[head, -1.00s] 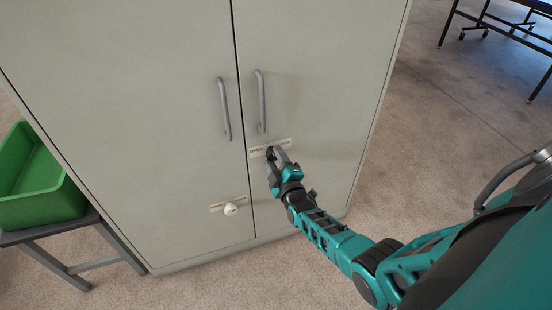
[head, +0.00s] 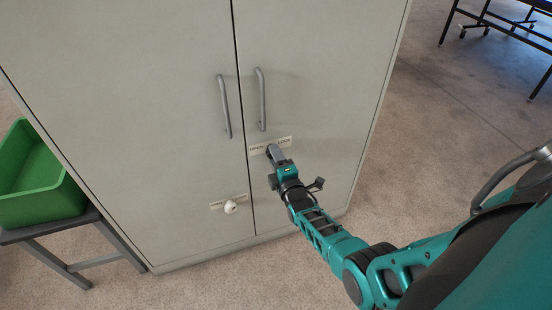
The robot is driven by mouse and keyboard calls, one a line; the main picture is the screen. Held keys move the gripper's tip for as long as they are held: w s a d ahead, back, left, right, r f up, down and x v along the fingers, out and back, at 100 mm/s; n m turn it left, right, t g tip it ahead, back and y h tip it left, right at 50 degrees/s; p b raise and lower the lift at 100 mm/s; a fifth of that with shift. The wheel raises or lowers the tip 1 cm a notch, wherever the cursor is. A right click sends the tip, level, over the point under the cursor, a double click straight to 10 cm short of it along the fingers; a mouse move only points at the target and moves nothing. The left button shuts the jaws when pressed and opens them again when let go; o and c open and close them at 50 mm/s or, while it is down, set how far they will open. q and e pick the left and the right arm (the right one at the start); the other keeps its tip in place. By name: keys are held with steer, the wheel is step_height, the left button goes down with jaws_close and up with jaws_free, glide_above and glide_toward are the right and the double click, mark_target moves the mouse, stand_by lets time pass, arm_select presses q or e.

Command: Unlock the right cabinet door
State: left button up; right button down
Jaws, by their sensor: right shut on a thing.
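The grey cabinet has a right door (head: 320,100) and a left door (head: 130,120), both closed. Each door has a vertical bar handle. On the right door, below its handle (head: 261,100), is a label plate (head: 284,141) reading OPEN on the left and LOCK on the right. My right gripper (head: 273,153) is at this plate, shut on the lock knob there. The fingers hide the knob, so I cannot read its angle. My left gripper is not in view.
A white knob (head: 231,207) with its own small label sits low on the left door. A green bin (head: 38,185) stands on a grey stand (head: 100,228) at the left. A dark-framed table (head: 500,25) is at the far right. Open floor lies right of the cabinet.

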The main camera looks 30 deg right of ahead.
steer(key=c, duration=0.5)
jaws_free()
steer(key=p+v, duration=0.4)
steer(key=v, duration=0.9)
steer(key=shift+d, duration=0.1)
